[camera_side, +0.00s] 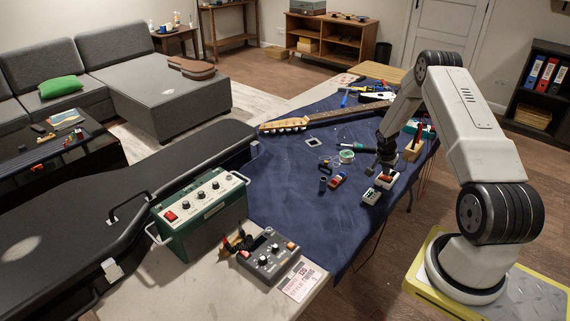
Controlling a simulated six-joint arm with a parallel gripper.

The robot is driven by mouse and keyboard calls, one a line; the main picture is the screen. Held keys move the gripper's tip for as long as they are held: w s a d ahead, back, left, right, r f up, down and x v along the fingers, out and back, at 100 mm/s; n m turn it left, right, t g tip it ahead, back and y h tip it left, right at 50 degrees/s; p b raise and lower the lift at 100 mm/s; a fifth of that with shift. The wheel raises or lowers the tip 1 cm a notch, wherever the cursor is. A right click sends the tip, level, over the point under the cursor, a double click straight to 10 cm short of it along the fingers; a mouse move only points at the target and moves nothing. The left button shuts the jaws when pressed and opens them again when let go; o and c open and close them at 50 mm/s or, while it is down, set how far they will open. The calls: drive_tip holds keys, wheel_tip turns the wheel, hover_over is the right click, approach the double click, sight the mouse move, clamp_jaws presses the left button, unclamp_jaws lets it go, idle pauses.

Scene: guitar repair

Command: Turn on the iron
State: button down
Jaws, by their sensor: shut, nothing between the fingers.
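My gripper (378,168) points down over the right part of the blue cloth. It is shut and holds nothing. Its tips are just above or at a small white box with a red-brown part on top (385,180); I cannot tell whether they touch. A pen-like tool with a dark and green handle (325,143) lies left of my gripper and may be the soldering iron.
A blue cloth (285,205) covers the table. A guitar neck (330,115) lies behind my gripper. A small round tub (347,156) and small bottles (337,181) stand to its left. A green amplifier box (202,210) and a grey pedal (268,256) stand front left.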

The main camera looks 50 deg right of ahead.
drive_tip(key=shift+w+r, duration=0.1)
drive_tip(key=shift+r, duration=0.6)
drive_tip(key=v, duration=1.2)
drive_tip(key=shift+d+r, duration=0.15)
drive_tip(key=shift+d, duration=0.15)
drive_tip(key=shift+w, duration=0.1)
drive_tip(key=shift+s+r, duration=0.1)
drive_tip(key=shift+s, duration=0.55)
drive_tip(key=x, duration=1.2)
drive_tip(key=shift+s+a+f, duration=0.1)
drive_tip(key=shift+a+f, duration=0.1)
drive_tip(key=shift+a, duration=0.2)
drive_tip(key=shift+s+f, duration=0.1)
drive_tip(key=shift+f, duration=0.7)
